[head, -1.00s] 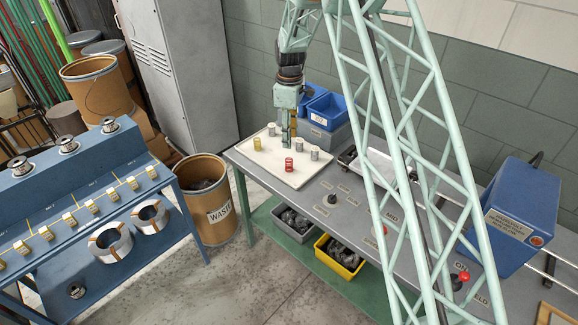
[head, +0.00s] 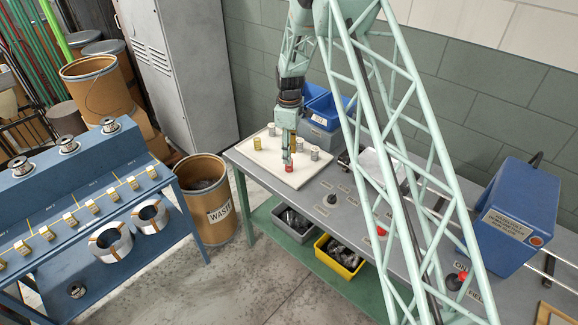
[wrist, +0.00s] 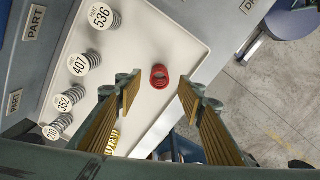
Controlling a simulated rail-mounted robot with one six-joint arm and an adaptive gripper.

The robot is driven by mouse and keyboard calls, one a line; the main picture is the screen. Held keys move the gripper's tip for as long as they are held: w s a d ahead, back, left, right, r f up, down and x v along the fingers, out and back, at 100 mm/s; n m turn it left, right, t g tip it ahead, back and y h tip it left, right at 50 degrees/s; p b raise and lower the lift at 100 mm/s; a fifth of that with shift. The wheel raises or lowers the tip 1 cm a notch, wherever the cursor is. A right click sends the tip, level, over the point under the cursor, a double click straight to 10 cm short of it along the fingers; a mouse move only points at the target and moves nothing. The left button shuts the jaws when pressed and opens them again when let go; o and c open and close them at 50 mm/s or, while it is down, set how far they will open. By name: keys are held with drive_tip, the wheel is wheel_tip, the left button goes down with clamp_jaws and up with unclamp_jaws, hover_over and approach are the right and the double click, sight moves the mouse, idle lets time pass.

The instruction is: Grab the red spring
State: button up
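The red spring (head: 289,169) stands on the white tray (head: 262,161) near its front edge, partly hidden by my gripper in the head view. In the wrist view the red spring (wrist: 159,77) shows as a red ring. My gripper (wrist: 160,93) is open, with its two padded fingers apart to the left and right of the spring in the picture. The spring appears a little beyond the fingertips, and neither finger visibly touches it. In the head view my gripper (head: 287,158) points down over the spring; its exact height is hard to tell.
A yellow spring (head: 257,143) and several grey springs, one of them tagged 536 (wrist: 101,17), share the tray. Blue bins (head: 321,112) stand behind it. Small knobs and labels sit on the grey bench (head: 318,199) to the right.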

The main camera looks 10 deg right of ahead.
drive_tip(key=shift+f, duration=0.25)
drive_tip(key=shift+w+a+f, duration=0.1)
drive_tip(key=shift+f, duration=2.35)
drive_tip(key=c, duration=0.9)
drive_tip(key=shift+c, duration=0.2)
drive_tip(key=shift+r, duration=0.2)
drive_tip(key=shift+r, duration=1.55)
drive_tip(key=s+d, duration=0.2)
drive_tip(key=s, duration=0.5)
drive_tip(key=s+d+r+b, duration=0.1)
drive_tip(key=s+d, duration=0.1)
drive_tip(key=s, duration=0.6)
drive_tip(key=shift+s+d+r, duration=0.2)
drive_tip(key=shift+d+r, duration=0.05)
